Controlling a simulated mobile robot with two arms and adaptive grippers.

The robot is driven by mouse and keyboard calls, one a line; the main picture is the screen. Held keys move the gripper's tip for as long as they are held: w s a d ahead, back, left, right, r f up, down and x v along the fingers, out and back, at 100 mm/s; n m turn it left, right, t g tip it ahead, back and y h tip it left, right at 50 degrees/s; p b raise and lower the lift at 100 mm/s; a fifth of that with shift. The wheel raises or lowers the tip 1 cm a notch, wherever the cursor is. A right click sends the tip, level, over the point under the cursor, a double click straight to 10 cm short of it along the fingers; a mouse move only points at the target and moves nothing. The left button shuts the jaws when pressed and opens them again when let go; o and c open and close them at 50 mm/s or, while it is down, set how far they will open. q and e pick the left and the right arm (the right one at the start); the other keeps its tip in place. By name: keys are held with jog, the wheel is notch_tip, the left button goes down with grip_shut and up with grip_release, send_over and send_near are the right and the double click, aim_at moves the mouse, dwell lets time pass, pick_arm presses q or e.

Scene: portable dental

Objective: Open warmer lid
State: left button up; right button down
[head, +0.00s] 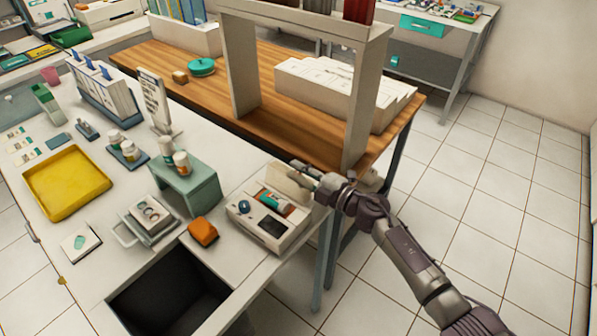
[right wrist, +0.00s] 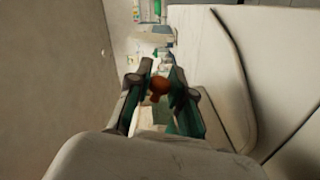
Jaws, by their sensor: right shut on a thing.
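The warmer (head: 268,222) is a white box at the right end of the white counter, with a dark panel on its front and small coloured items showing in its open top. Its lid (head: 287,186) stands raised at the back edge. My right gripper (head: 306,170) is at the top of the lid and shut on it. In the right wrist view, the fingers of my right gripper (right wrist: 160,88) flank a small brown rounded thing (right wrist: 158,86); I cannot tell whether it belongs to the lid. My left gripper is not in view.
An orange block (head: 203,232) and a grey-green stand (head: 185,185) with bottles are left of the warmer. A dark open recess (head: 170,290) lies in front. A white shelf frame (head: 360,110) on the wooden table (head: 270,120) rises close behind my right gripper.

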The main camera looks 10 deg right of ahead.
jog(key=shift+s+a+r+n+p, duration=0.1)
jog(key=shift+s+r+n+p, duration=0.1)
jog(key=shift+r+n, duration=0.3)
jog(key=shift+s+a+r+n+p, duration=0.1)
jog(key=shift+r+n+p, duration=0.05)
jog(key=shift+n, duration=0.55)
jog(key=c, duration=1)
grip_release()
jog(key=shift+c, duration=0.2)
jog(key=v, duration=1.2)
